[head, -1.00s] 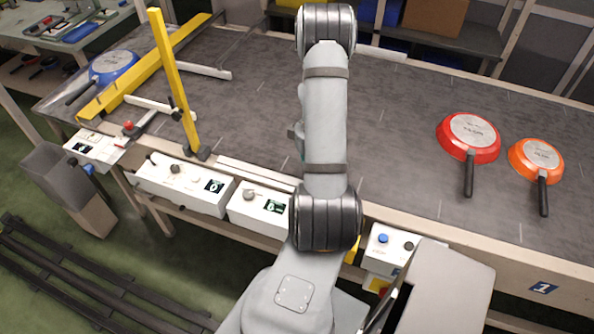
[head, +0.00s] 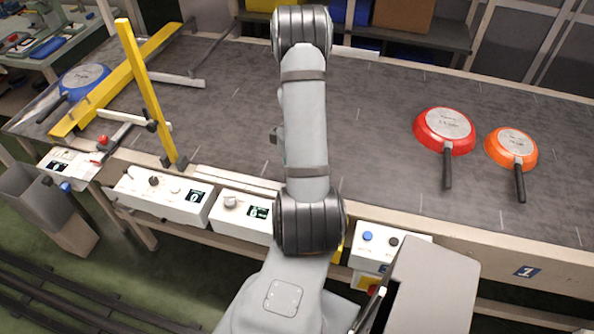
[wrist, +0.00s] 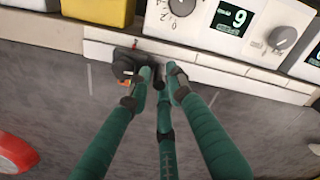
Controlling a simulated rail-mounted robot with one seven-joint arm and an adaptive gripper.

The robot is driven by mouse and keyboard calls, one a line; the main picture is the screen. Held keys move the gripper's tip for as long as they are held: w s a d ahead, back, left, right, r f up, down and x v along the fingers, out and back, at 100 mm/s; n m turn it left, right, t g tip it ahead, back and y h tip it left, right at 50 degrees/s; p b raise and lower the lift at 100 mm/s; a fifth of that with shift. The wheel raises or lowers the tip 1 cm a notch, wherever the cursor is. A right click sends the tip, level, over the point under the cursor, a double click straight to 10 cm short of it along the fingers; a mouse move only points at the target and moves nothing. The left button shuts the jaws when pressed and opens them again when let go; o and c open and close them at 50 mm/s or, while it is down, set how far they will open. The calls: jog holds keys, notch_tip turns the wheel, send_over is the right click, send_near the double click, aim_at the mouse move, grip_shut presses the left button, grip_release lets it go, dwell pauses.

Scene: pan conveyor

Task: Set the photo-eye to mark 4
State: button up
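In the wrist view a black block (wrist: 125,66) with a small red pointer sits at the white rail along the belt's edge; it looks like the photo-eye. My gripper (wrist: 160,78) has green fingers with dark tips, drawn close together just beside the block. A dark part of the block lies between or under the tips; whether they press on it I cannot tell. No mark numbers are readable on the white rail (wrist: 215,72). In the head view my arm hides the gripper and the block. The rail (head: 236,178) shows there left of my arm.
A white box with dial and display (wrist: 232,18) stands beyond the rail. A red pan (head: 444,130) and an orange pan (head: 511,148) lie on the belt at right, a blue pan (head: 85,78) at left. A yellow post (head: 150,95) rises left of my arm.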

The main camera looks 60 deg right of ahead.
notch_tip(320, 180, up, 12)
dwell(0.4)
jog(key=shift+f, duration=0.1)
notch_tip(320, 180, down, 12)
jog(key=shift+r, duration=0.1)
jog(key=shift+w, duration=0.3)
jog(key=shift+a, duration=0.1)
dwell(0.4)
